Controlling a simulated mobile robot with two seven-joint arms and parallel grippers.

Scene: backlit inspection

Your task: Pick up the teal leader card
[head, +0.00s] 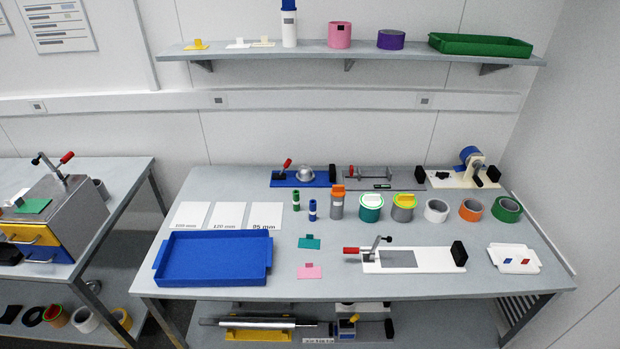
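A small teal card (309,243) with a raised tab lies flat on the grey workbench (345,222), right of the blue tray. A pink card (310,271) of similar shape lies just in front of it. A green card (33,206) lies on top of the drawer unit on the left bench. Neither of my grippers shows in the head view.
A blue tray (213,259) stands left of the teal card. A white fixture (420,259) with a red-handled clamp (371,250) stands to its right. Several tape rolls, including a teal-and-white one (370,208), stand behind it. Bare bench surrounds the card.

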